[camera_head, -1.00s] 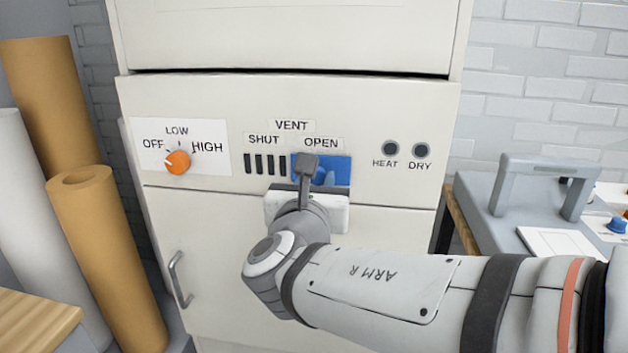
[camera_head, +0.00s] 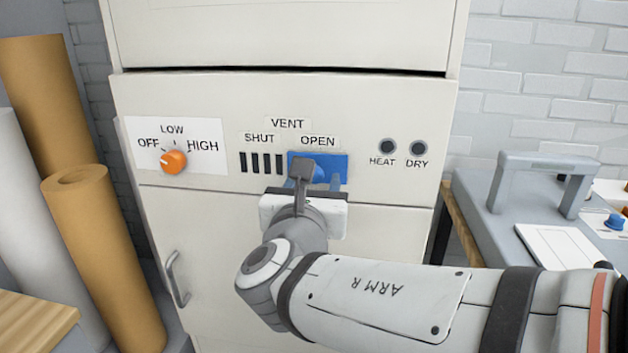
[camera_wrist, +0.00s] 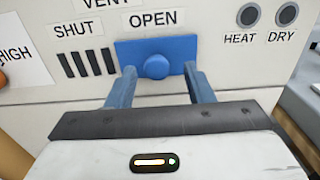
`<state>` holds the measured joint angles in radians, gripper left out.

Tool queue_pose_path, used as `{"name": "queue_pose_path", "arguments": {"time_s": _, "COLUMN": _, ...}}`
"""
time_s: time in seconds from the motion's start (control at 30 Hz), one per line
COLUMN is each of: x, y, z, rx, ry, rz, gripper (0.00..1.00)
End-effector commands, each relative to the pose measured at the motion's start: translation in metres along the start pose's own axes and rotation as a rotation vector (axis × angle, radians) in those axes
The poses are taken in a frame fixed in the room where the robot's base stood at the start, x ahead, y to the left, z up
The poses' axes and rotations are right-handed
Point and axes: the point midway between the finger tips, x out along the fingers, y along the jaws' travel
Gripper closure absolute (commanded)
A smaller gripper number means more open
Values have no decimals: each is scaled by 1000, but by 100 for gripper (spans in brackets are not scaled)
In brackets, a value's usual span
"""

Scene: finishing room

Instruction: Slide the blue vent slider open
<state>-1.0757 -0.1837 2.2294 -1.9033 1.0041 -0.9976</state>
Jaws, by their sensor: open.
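The blue vent slider (camera_head: 334,161) is a flat plate with a round knob, on the cream cabinet front below the OPEN label. It sits at the right, with the dark vent slots (camera_head: 261,163) uncovered to its left below SHUT. In the wrist view the slider (camera_wrist: 131,52) and its knob (camera_wrist: 156,66) show clearly. My gripper (camera_head: 318,177) is open in front of the slider's lower part. In the wrist view its two fingers (camera_wrist: 160,78) stand one on each side of the knob, apart from it. In the head view a dark wrist part hides some of the slider.
An orange dial (camera_head: 173,162) is left of the slots; HEAT and DRY lamps (camera_head: 402,147) are to the right. A cabinet door handle (camera_head: 176,278) sticks out below. Tall rolls (camera_head: 100,250) stand at left; a grey machine with a handle (camera_head: 545,162) is at right.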

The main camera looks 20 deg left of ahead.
Motion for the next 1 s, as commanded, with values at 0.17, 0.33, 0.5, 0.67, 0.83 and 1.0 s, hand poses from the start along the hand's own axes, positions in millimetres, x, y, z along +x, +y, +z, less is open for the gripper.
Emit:
{"name": "queue_pose_path", "arguments": {"time_s": 0.17, "x": -32, "y": 1, "z": 2, "rx": 0, "ry": -1, "rz": 5, "gripper": 53}}
{"name": "queue_pose_path", "arguments": {"time_s": 0.33, "x": -55, "y": 0, "z": 1, "rx": 0, "ry": -1, "rz": 1, "gripper": 53}}
{"name": "queue_pose_path", "arguments": {"time_s": 0.5, "x": -66, "y": -1, "z": 0, "rx": -1, "ry": -1, "rz": -2, "gripper": 53}}
{"name": "queue_pose_path", "arguments": {"time_s": 0.67, "x": -68, "y": -2, "z": 0, "rx": -1, "ry": -1, "rz": -4, "gripper": 53}}
{"name": "queue_pose_path", "arguments": {"time_s": 0.83, "x": -68, "y": -2, "z": 0, "rx": -1, "ry": -1, "rz": -4, "gripper": 53}}
{"name": "queue_pose_path", "arguments": {"time_s": 1.0, "x": -67, "y": -4, "z": 0, "rx": 5, "ry": 4, "rz": -11, "gripper": 53}}
